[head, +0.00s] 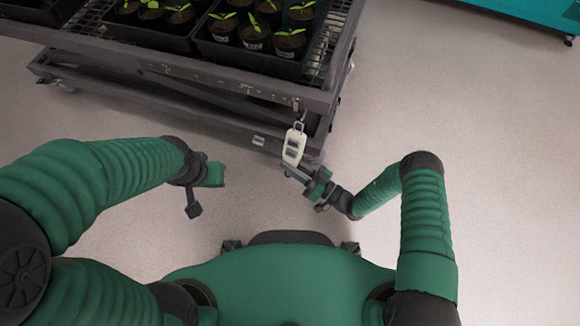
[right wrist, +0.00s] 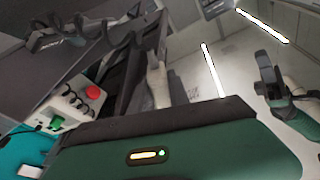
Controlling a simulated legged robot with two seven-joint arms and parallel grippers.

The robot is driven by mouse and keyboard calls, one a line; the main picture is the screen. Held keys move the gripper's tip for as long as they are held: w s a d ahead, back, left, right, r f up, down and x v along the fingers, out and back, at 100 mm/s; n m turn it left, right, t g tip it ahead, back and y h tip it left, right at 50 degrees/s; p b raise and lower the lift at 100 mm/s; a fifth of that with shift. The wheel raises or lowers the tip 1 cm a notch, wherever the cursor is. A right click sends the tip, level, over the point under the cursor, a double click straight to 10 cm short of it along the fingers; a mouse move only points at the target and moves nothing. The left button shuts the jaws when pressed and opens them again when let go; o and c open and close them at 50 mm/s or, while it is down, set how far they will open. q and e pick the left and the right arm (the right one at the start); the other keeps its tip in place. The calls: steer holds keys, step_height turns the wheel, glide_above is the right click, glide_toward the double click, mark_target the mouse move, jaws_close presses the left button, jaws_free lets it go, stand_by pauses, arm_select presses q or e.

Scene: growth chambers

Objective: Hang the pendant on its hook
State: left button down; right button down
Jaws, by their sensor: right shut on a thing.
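The pendant (head: 294,147) is a pale, oblong handset with dark grey patches and a metal loop (head: 299,126) at its top. It hangs roughly upright at the near right corner of the bench. My right gripper (head: 291,170) is shut on its lower end. A small metal hook (head: 296,104) sits on the bench edge just above the loop. I cannot tell whether the loop is on the hook or only close to it. My left gripper (head: 200,196) is away to the left, apart from the pendant, and its finger opening is unclear.
The dark metal bench (head: 190,80) carries black trays (head: 215,52) of potted seedlings. A teal cabinet (head: 530,12) stands at the top right. Pale floor to the right is clear. The right wrist view shows a white box with a red button (right wrist: 92,92).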

steer(key=shift+w+d, duration=0.1)
steer(key=shift+w, duration=0.2)
steer(key=shift+w, duration=0.15)
steer(key=shift+w+d+b, duration=0.3)
steer(key=shift+w+b, duration=0.35)
steer(key=shift+w, duration=0.25)
steer(key=shift+w+d+b, duration=0.25)
steer(key=shift+w+b, duration=0.15)
steer(key=shift+w, duration=0.25)
steer(key=shift+f, duration=0.1)
steer(key=shift+f+b, duration=0.85)
steer(key=shift+b, duration=0.05)
